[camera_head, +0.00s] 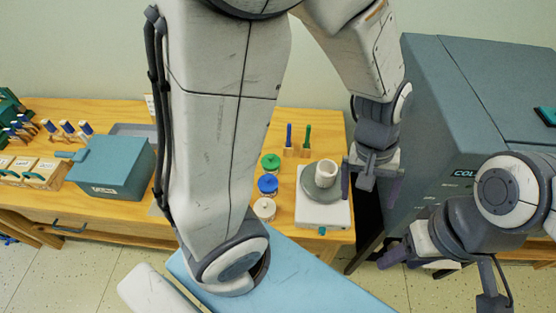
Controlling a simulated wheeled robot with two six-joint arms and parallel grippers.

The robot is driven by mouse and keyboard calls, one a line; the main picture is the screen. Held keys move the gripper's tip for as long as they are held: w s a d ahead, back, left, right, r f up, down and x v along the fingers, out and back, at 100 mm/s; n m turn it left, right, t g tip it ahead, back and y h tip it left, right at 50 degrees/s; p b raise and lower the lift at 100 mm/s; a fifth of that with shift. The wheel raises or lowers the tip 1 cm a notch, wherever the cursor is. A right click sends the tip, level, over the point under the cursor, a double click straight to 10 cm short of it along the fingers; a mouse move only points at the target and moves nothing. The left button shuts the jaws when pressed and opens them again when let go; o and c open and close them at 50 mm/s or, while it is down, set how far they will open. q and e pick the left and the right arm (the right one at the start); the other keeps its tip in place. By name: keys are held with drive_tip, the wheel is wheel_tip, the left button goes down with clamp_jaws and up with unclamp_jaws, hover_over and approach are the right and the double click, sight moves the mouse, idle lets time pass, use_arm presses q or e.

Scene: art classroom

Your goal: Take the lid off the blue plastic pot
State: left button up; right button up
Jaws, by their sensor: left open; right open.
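The blue pot (267,185) stands on the wooden table between a green-topped pot and a white pot. Its round blue top faces up and the lid appears to be on it. My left gripper (371,186) is open and empty, with its fingers pointing down. It is to the right of the blue pot, past the turntable at the table's right end. My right gripper (402,260) is open and empty, lower and farther right, off the table's edge.
A green pot (270,162) and a white pot (264,209) flank the blue one closely. A teal box (112,168) is left; a large grey-blue machine (440,120) is right.

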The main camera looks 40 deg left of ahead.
use_arm(q)
drive_tip(key=w+a+f+n+p, duration=0.3)
drive_tip(key=w+a+n, duration=0.4)
drive_tip(key=w+n, duration=0.15)
drive_tip(key=n+y+p, duration=0.2)
drive_tip(key=n+p, duration=0.5)
drive_tip(key=n, duration=1.3)
hover_over(267, 178)
drive_tip(key=shift+m, duration=0.25)
wheel_tip(267, 178, down, 15)
use_arm(e)
wheel_tip(267, 178, up, 12)
use_arm(q)
wheel_tip(267, 178, down, 10)
drive_tip(key=b, duration=1)
use_arm(e)
wheel_tip(267, 178, down, 10)
drive_tip(key=shift+f, duration=0.2)
use_arm(q)
drive_tip(key=c, duration=1)
